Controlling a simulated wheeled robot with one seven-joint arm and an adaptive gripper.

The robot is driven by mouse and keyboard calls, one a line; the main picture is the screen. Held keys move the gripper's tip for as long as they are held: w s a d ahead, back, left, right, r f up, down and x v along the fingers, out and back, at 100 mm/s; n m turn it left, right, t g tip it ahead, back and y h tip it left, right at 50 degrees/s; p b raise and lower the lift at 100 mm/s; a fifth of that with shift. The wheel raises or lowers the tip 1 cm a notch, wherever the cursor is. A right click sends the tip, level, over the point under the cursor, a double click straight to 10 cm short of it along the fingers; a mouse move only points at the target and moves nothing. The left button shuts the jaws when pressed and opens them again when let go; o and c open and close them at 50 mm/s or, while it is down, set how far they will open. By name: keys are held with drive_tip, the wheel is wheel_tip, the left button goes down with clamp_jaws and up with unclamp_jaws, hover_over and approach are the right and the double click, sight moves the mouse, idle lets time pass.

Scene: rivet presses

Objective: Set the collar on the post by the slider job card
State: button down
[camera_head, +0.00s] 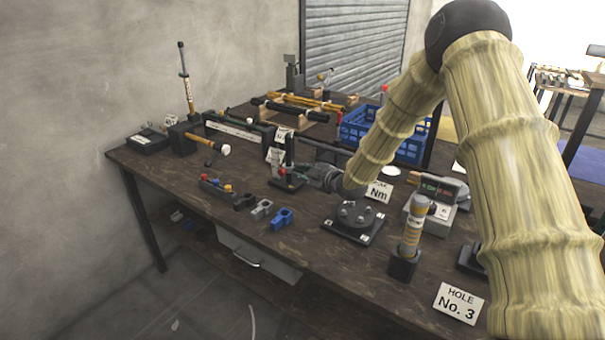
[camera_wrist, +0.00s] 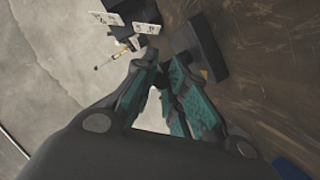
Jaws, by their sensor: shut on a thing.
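My gripper (camera_head: 300,174) is low over the middle of the bench, pointing left, beside a dark upright post on a base (camera_head: 289,152). In the wrist view its teal fingers (camera_wrist: 162,78) are closed to a narrow gap. I take the thing in them to be the collar, but fingers and distance hide its shape. Clamp-like collars lie in a row in front: a black one (camera_head: 245,201), a grey one (camera_head: 262,208) and a blue one (camera_head: 283,218). Small white cards stand near the post (camera_head: 276,156) and farther left (camera_head: 171,121); their print is too small to read.
A long dark bench fixture (camera_head: 235,128) runs behind the post. A small holder with red and yellow parts (camera_head: 216,187) is at the left.

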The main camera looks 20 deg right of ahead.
drive_tip(key=shift+f+b, duration=0.55)
drive_tip(key=shift+f, duration=0.4)
drive_tip(key=shift+r, duration=0.1)
drive_tip(key=c, duration=1.4)
unclamp_jaws()
drive_tip(key=shift+c, duration=0.2)
drive_tip(key=shift+r, duration=0.1)
